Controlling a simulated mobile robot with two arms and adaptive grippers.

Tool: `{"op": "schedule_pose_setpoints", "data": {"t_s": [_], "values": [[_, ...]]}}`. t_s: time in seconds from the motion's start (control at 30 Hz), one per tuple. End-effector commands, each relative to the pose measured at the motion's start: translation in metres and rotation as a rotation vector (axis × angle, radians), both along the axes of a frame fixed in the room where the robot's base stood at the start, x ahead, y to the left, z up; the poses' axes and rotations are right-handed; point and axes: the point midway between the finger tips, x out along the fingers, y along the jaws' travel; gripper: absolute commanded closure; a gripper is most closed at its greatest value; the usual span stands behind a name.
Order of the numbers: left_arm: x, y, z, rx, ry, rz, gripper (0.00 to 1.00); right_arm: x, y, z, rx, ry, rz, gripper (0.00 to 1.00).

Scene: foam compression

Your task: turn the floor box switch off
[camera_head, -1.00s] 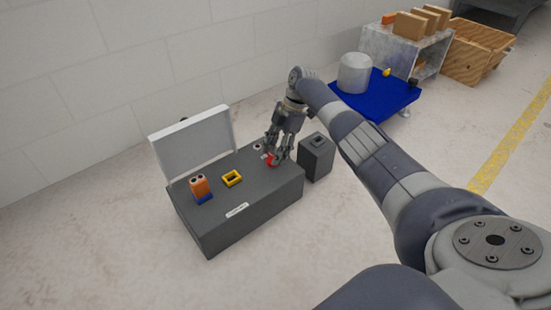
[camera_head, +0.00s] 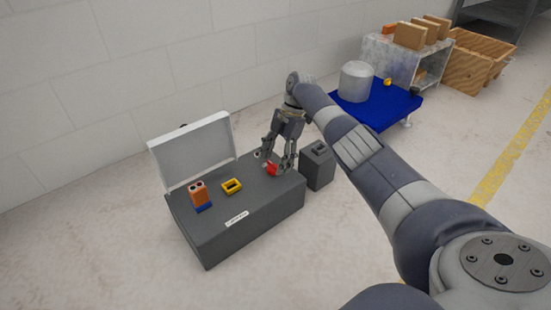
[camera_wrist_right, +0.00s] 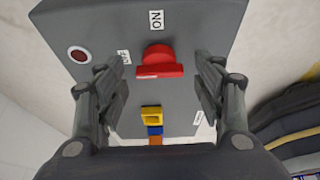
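The floor box (camera_head: 245,212) is a dark grey block on the floor, with a white lid (camera_head: 190,150) standing open behind it. Its red switch (camera_head: 272,170) is on top near the right end. In the right wrist view, the red switch (camera_wrist_right: 158,62) has a wide bar; an "ON" label (camera_wrist_right: 156,20) lies above it and another small label (camera_wrist_right: 123,57) to its left. My right gripper (camera_head: 276,167) is open over the switch, one finger on each side, with gaps visible in the wrist view (camera_wrist_right: 162,66). My left gripper is not in view.
A yellow frame (camera_head: 232,186) and an orange and blue piece (camera_head: 199,193) are on the box. A round red indicator (camera_wrist_right: 78,55) is on its top. A smaller grey box (camera_head: 318,168) stands close right. A blue cart (camera_head: 385,107) is behind. The front floor is clear.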

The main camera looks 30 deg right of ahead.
Motion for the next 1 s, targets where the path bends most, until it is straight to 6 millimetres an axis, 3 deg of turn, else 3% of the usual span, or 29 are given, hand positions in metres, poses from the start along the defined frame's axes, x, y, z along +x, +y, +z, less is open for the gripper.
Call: {"op": "schedule_pose_setpoints", "data": {"t_s": [0.37, 0.8, 1.0], "values": [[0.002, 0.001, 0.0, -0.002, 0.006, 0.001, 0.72, 0.002, -0.004, 0.009, -0.002, -0.004, -0.004, 0.37], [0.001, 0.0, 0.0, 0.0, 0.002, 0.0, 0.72, 0.005, -0.037, 0.091, 0.0, -0.003, -0.003, 0.37], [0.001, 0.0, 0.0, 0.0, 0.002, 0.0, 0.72, 0.005, -0.044, 0.107, -0.001, -0.001, -0.001, 0.37]]}}
